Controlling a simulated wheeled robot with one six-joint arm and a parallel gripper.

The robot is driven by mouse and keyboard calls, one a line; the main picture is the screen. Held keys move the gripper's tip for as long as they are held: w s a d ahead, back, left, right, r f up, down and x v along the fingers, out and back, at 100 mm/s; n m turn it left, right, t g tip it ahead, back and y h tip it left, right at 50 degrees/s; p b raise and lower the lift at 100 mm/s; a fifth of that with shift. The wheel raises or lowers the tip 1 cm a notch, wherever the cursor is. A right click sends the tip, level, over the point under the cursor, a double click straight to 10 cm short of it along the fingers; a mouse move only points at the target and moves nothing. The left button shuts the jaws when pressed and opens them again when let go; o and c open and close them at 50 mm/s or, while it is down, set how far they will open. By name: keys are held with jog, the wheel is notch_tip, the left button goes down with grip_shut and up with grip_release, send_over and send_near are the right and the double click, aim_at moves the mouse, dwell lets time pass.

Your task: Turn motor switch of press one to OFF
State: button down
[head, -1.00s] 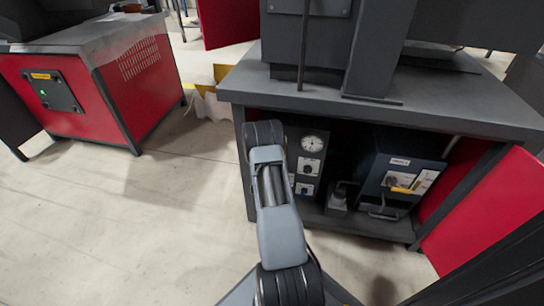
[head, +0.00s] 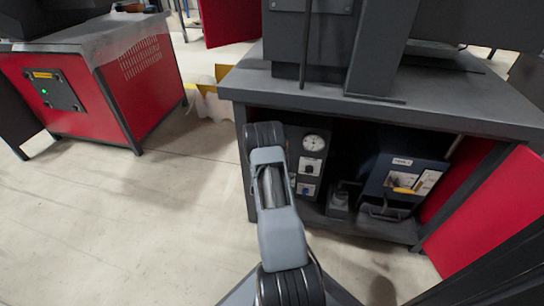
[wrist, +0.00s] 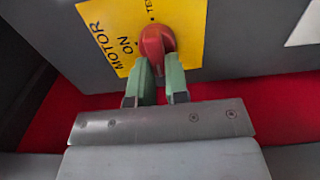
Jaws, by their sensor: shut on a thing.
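The motor switch is a red knob (wrist: 156,40) on a yellow plate (wrist: 110,22) in the wrist view. The plate reads MOTOR and ON, with a partly cut-off word starting TE above the knob. My gripper (wrist: 157,64) has its two green fingers on either side of the knob's lower part, shut on it. The knob's lower end is partly hidden between the fingers. In the head view my arm hides the gripper, and the switch does not show.
In the head view a dark machine bench (head: 430,105) stands ahead, with a gauge panel (head: 308,165) and a blue box (head: 400,172) on its lower shelf. A red panel (head: 490,215) stands at right. Another red machine (head: 135,90) is at left. The floor between is clear.

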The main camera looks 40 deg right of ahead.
dwell(0.4)
jog(key=c, duration=1.1)
grip_release()
jog(key=p+v, duration=0.3)
jog(key=v, duration=1)
jog(key=shift+s+a+p, duration=0.2)
jog(key=shift+a+p, duration=0.15)
jog(key=shift+p, duration=0.05)
